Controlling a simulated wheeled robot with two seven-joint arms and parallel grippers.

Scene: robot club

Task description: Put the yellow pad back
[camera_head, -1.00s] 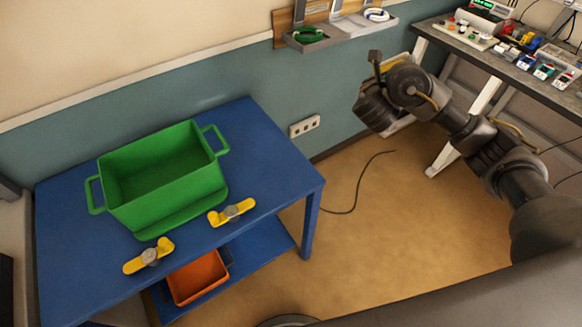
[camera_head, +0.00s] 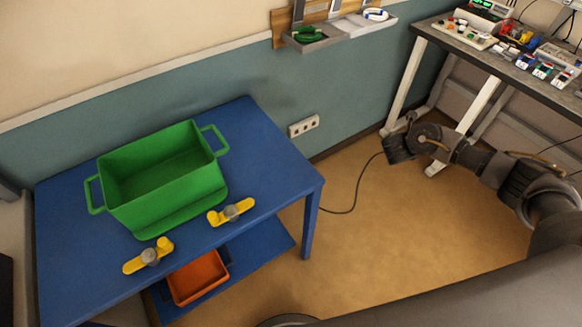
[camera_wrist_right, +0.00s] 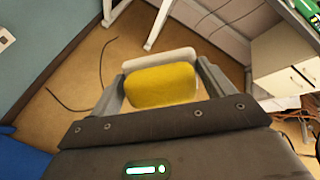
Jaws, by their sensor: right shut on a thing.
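The yellow pad (camera_wrist_right: 160,85) with a pale backing is between the fingers of my right gripper (camera_wrist_right: 163,90) in the right wrist view. The gripper is shut on it and holds it in the air over the floor. In the head view my right arm reaches in from the right, and its wrist end is low in front of the workbench leg. I cannot make out the pad in that view. My left gripper is not in view.
A blue table (camera_head: 262,135) bears a green tub (camera_head: 165,205) and two yellow-and-grey clamps (camera_head: 232,211); an orange crate (camera_head: 198,278) is below. A wall shelf (camera_head: 320,40) holds coils. The workbench (camera_head: 480,58) carries electronics. A black cable (camera_head: 358,188) crosses open floor.

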